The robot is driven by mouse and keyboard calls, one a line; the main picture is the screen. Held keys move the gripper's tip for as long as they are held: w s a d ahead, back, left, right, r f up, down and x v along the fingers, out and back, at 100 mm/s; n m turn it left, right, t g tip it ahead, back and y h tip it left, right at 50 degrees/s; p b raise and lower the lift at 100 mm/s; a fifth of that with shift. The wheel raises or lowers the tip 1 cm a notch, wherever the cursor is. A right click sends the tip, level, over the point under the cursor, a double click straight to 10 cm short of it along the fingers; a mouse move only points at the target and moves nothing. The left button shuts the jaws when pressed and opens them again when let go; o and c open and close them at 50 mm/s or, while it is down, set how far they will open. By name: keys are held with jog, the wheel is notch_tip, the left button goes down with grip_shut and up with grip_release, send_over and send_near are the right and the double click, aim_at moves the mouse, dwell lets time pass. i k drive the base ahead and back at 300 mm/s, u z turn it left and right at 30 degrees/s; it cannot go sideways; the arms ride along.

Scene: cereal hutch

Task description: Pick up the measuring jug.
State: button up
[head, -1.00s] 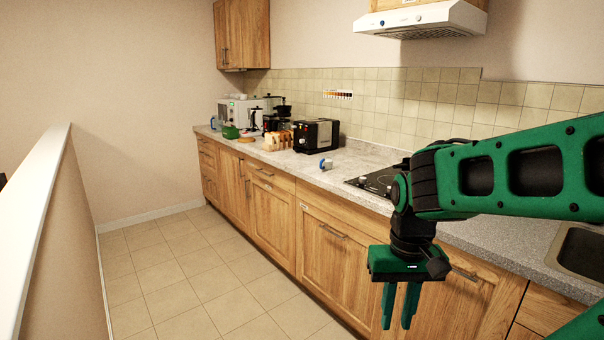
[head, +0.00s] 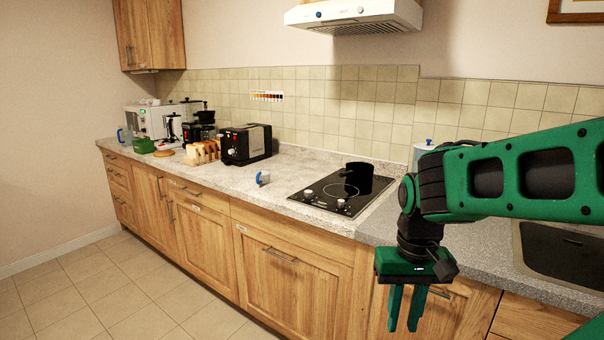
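A small vessel with a blue handle (head: 122,136) stands at the far left end of the counter. It looks like the measuring jug, but it is too small to be sure. A small blue and white cup-like item (head: 262,178) sits near the counter's front edge, left of the hob; I cannot tell exactly what it is. My gripper (head: 405,311) points down in front of the cabinet doors at the right, with its fingers apart and nothing between them. It is far from both items.
The counter (head: 290,176) holds a black toaster (head: 246,144), bread slices in a rack (head: 203,151), a green container (head: 143,145) and a coffee maker (head: 205,126). A black pot (head: 370,179) is on the hob (head: 325,199). A sink (head: 565,255) is at right. The tiled floor (head: 75,290) is clear.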

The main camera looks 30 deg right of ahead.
aim_at(262, 172)
jog(key=z, duration=0.4)
jog(key=i, duration=1.45)
jog(key=u, duration=0.1)
